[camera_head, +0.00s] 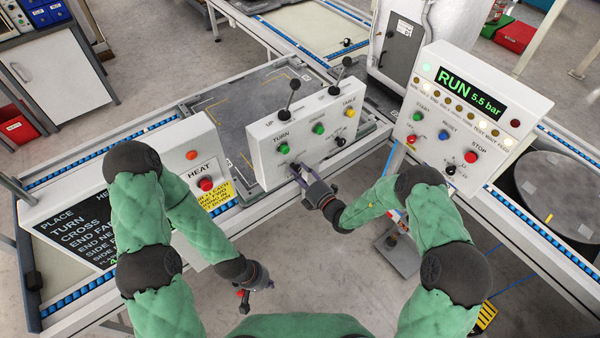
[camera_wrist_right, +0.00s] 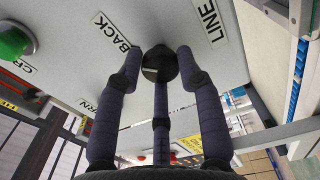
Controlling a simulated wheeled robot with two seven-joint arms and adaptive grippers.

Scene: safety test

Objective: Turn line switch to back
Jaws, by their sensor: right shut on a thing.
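The line switch is a round black knob (camera_wrist_right: 159,66) on a white panel, seen in the right wrist view between the labels LINE and BACK. My right gripper (camera_wrist_right: 158,62) has its dark fingers shut around this knob. In the head view my right gripper (camera_head: 297,170) reaches the lower front of the white control box (camera_head: 264,150) marked TURN, CROSS and TABLE. The gripper hides most of the knob there, and I cannot tell which way the knob points. My left gripper (camera_head: 253,290) hangs low over the floor, away from the panels; its fingers are too small to judge.
The box carries two black levers (camera_head: 294,86) (camera_head: 346,62) on top, coloured buttons and another black switch (camera_head: 341,141). A RUN display panel (camera_head: 462,115) stands to its right. A HEAT box (camera_head: 190,165) and a black text board (camera_head: 75,230) stand left. Floor in front is clear.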

